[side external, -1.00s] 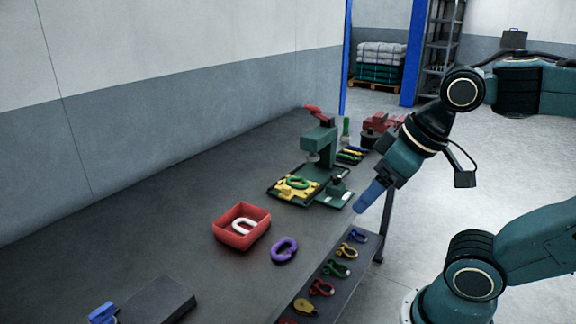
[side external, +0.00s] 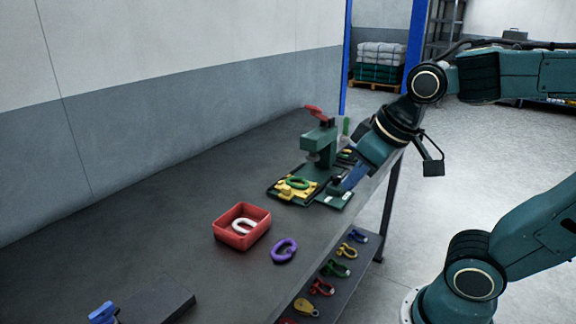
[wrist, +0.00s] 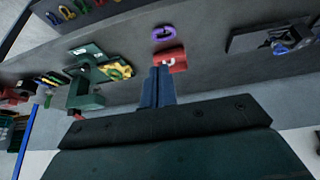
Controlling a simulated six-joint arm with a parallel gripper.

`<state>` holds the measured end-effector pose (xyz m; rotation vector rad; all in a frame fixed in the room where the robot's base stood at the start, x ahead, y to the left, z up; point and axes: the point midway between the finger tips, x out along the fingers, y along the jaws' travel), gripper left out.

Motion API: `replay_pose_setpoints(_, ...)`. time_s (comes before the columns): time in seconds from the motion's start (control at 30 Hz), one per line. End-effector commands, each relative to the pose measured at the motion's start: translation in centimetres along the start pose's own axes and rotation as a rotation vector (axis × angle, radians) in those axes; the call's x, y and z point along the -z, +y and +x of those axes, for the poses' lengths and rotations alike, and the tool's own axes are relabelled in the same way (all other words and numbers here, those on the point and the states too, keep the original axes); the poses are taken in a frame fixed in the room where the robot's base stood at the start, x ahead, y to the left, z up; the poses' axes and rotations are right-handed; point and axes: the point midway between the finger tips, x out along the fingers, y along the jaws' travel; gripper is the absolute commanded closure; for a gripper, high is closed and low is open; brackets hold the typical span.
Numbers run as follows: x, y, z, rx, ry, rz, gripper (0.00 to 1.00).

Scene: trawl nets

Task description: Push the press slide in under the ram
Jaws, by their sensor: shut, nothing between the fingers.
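The press (side external: 322,140) is a green frame with a red lever (side external: 315,111) on top; it stands toward the far end of the bench. At its foot is the press slide, with a yellow plate (side external: 283,193) carrying a green link (side external: 297,183). A green base part (side external: 334,200) with a dark block lies to the right of the plate. The press and yellow plate also show in the wrist view (wrist: 117,72). My gripper (side external: 350,181) is shut and empty, its blue fingers close to the dark block; I cannot tell whether they touch.
A red tray (side external: 222,235) holding a white link and a purple link (side external: 284,250) lie nearer on the bench. A dark box (side external: 160,304) is at the near end. Coloured shackles (side external: 336,268) sit on a shelf below the front edge.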

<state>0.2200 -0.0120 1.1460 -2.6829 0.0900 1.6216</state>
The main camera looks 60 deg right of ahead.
Motion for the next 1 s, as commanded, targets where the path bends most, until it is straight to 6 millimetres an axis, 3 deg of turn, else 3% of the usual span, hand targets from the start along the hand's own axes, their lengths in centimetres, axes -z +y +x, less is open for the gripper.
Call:
replay_pose_setpoints(0.5,8.3,2.6,7.4,-0.158,-0.025,0.039,1.0)
replay_pose_setpoints(1.0,13.5,5.0,16.9,-0.346,-0.037,0.001,1.0)
